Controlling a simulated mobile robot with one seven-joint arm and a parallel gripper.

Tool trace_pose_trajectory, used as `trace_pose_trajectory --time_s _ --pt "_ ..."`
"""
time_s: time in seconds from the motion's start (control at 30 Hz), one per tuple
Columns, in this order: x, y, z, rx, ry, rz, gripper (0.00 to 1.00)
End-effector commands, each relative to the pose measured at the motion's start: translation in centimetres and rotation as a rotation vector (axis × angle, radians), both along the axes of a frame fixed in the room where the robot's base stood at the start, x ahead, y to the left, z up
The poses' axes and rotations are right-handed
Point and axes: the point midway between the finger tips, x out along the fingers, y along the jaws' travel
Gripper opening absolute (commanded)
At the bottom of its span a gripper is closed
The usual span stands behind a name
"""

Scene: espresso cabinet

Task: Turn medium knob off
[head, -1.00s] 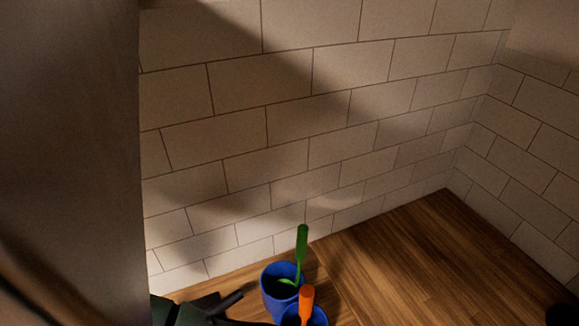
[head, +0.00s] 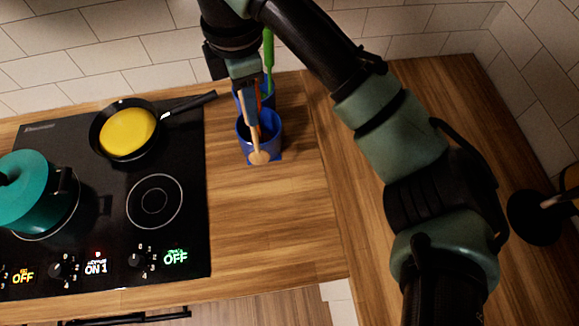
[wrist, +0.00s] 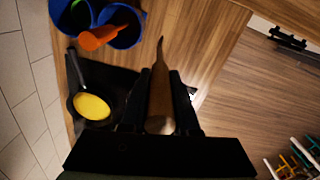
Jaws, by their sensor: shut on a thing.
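My gripper (head: 247,92) is shut on a wooden spoon (head: 259,156), which hangs down in front of the near blue cup (head: 273,137) in the head view. In the wrist view, my gripper (wrist: 158,78) has the spoon's wooden shaft (wrist: 160,100) between its fingers. The black stove (head: 110,200) is left of the gripper. The right knob (head: 135,260) stands beside a green "OFF" (head: 175,257). An orange "OFF" (head: 22,276) shows at the left edge.
A pan (head: 103,142) with yellow contents and a teal pot (head: 30,190) stand on the stove. A second blue cup (head: 240,97) stands behind the near one, with a green utensil (head: 268,48). The wooden counter (head: 265,225) is clear in front of the cups.

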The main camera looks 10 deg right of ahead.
Motion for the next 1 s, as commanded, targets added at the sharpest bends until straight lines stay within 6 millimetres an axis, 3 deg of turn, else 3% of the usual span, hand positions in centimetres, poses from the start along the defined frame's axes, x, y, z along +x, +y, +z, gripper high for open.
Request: trace_pose_trajectory --time_s 0.13,0.33,0.77,1.0 --pt "-0.3 -0.3 -1.0 0.003 0.009 0.007 0.0" --pt "-0.3 -0.2 -4.4 0.006 0.011 0.008 0.0" --pt "-0.3 -0.3 -9.5 0.004 0.01 0.006 0.0" --pt "-0.2 -0.3 -10.1 0.001 0.006 0.008 0.0"
